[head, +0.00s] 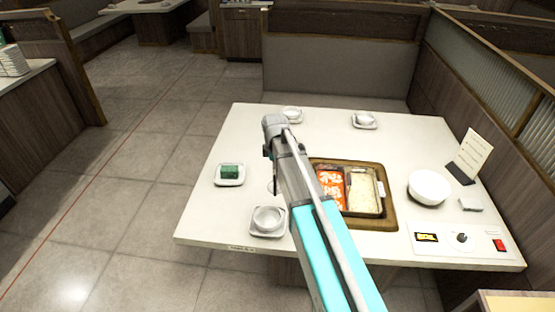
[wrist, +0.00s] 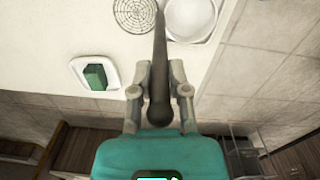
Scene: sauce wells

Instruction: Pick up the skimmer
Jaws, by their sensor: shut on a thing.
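The skimmer shows in the wrist view with a dark handle (wrist: 159,72) running from between my fingers toward the top edge. A round wire mesh disc (wrist: 134,14), seemingly its head, lies at the top left of the handle, and their join is out of frame. My gripper (wrist: 158,93) is shut on the handle, one finger on each side. Whether the skimmer is clear of the table cannot be told. In the head view my arm hides the fingertips and most of the skimmer.
The white table (head: 205,210) holds a hot pot (head: 363,190) with red and pale halves in a brown frame. Around it are a green item on a white dish (head: 229,180), a bowl on a plate (head: 268,219), a large white bowl (head: 429,187) and a card stand (head: 470,157).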

